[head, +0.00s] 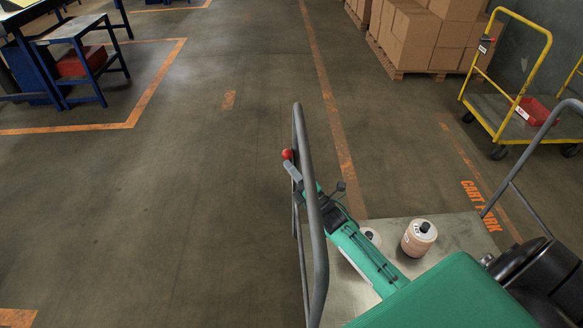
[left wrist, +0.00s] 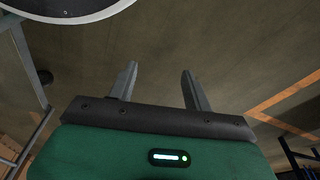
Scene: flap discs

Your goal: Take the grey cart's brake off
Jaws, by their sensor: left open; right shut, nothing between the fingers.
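The grey cart (head: 385,222) stands at the lower right, with a grey tube hoop handle (head: 318,235) at its left end and another (head: 533,150) at its right. A red ball knob (head: 287,154) shows at the left hoop; the lever under it is mostly hidden. My right gripper (head: 291,168) is shut and empty, its fingertips right at the knob; I cannot tell whether they touch it. My left gripper (left wrist: 157,77) is open and empty in the left wrist view, with bare floor beyond its fingers. It cannot be made out in the head view.
Two round stacks (head: 419,238) stand on the cart deck, one partly hidden by my right arm. A yellow cart (head: 490,110) with a red bin (head: 531,109) is at the right. Boxes (head: 412,40) stand on a pallet behind. Blue benches (head: 84,45) are far left. Floor left is clear.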

